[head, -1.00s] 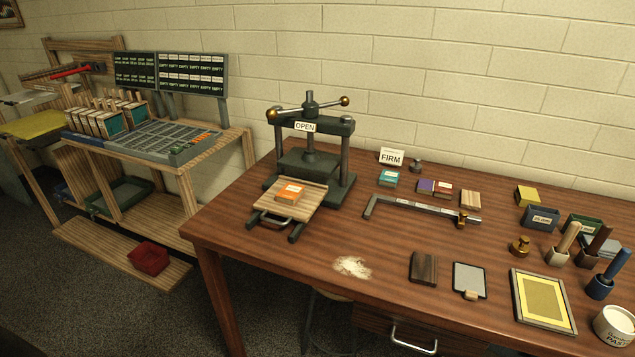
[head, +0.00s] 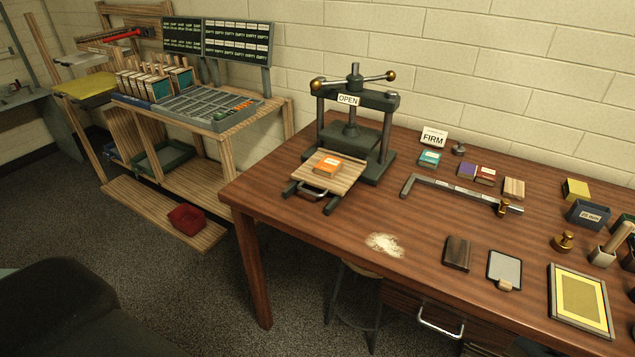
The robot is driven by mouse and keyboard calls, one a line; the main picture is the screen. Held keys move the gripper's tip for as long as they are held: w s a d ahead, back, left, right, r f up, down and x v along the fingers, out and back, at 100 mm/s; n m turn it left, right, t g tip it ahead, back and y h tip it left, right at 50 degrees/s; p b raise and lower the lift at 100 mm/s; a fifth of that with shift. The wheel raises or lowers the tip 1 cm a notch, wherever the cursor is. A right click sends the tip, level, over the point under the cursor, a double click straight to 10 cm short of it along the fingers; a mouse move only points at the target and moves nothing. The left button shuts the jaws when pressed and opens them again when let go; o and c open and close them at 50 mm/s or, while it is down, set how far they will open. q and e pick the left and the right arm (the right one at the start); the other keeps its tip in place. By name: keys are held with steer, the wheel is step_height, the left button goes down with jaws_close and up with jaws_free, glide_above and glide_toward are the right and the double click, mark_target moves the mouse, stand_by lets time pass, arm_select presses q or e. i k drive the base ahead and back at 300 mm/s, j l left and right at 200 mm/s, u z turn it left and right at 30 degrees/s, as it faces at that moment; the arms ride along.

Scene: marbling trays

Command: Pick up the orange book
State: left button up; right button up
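The orange book (head: 328,167) is small, with a pale label on its cover. It lies flat on the light wooden board (head: 340,181) that sticks out at the front of the dark green press (head: 379,157). The press has a sign reading OPEN, and its plate is raised behind the book. The press stands on the left part of the brown wooden table (head: 290,213). Neither of my grippers shows in the head view.
A powder patch (head: 384,245), dark block (head: 457,253) and yellow framed screen (head: 580,300) lie toward the table front. A metal bar (head: 455,192) and a teal book (head: 429,158) lie right of the press. A stool (head: 357,282) is partly under the table.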

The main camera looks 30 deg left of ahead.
mark_target(328, 165)
steer(key=i+l+u, duration=0.1)
steer(key=l+u, duration=0.2)
steer(key=l, duration=0.4)
steer(key=l+u, duration=0.3)
steer(key=l, duration=0.35)
